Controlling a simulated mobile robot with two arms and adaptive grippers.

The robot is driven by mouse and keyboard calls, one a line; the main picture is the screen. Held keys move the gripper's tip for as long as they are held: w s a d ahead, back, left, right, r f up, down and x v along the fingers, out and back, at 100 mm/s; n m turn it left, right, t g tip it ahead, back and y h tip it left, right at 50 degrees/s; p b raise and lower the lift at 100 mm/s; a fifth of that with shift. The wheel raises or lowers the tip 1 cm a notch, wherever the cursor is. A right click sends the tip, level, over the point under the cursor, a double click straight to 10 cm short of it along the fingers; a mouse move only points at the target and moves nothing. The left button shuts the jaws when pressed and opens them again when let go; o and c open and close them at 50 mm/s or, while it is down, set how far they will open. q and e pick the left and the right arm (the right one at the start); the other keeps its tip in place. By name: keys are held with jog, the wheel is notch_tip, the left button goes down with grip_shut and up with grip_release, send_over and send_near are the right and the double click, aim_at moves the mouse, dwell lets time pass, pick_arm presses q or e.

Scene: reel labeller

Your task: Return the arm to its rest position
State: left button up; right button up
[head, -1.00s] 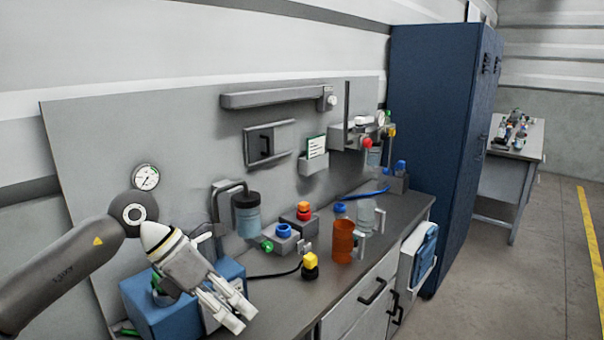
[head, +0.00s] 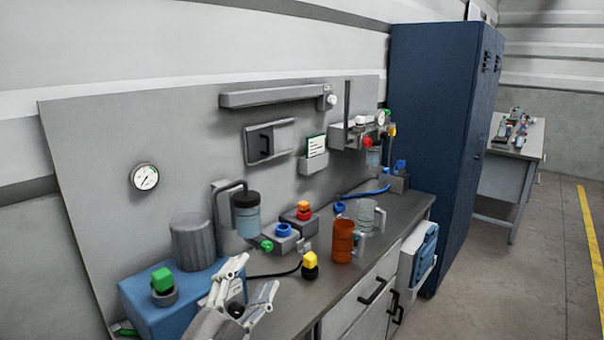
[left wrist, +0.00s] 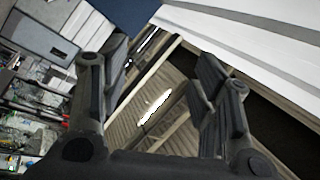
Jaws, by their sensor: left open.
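My left gripper (head: 252,290) is low at the front of the bench in the head view. Its fingers are spread and nothing is between them. In the left wrist view the same gripper (left wrist: 160,95) shows two dark fingers wide apart, with wall and roof beyond. The left arm behind the gripper is mostly out of the head view. My right gripper does not show.
A blue box (head: 150,312) with a green knob (head: 162,279) stands close left of the gripper. An orange mug (head: 342,242), a clear mug (head: 366,216) and a yellow-topped button (head: 310,265) are on the bench. A blue locker (head: 435,120) stands right.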

pick_arm(q)
jog(key=s+a+f+n+g+y, duration=0.4)
jog(key=a+f+n, duration=0.1)
jog(key=f, duration=0.5)
jog(key=s+a+f+n+g+y, duration=0.3)
jog(key=s+a+f+n, duration=0.15)
jog(key=f, duration=0.45)
jog(key=s+a+f+n+g, duration=0.1)
jog(key=s+f+n+g, duration=0.1)
jog(key=s+f+g, duration=0.6)
jog(key=s+a+f+n+g, duration=0.15)
jog(key=s+f, duration=0.35)
jog(key=s, duration=0.7)
notch_tip(320, 180, down, 26)
jog(key=s+r+g, duration=0.1)
jog(key=s, duration=0.1)
jog(key=s+a+f+g, duration=0.1)
jog(key=s+a+f, duration=0.1)
jog(key=s+f, duration=1.4)
jog(key=shift+s+f+m+y, duration=0.15)
jog(key=shift+f+m+y, duration=0.15)
jog(key=shift+f, duration=0.1)
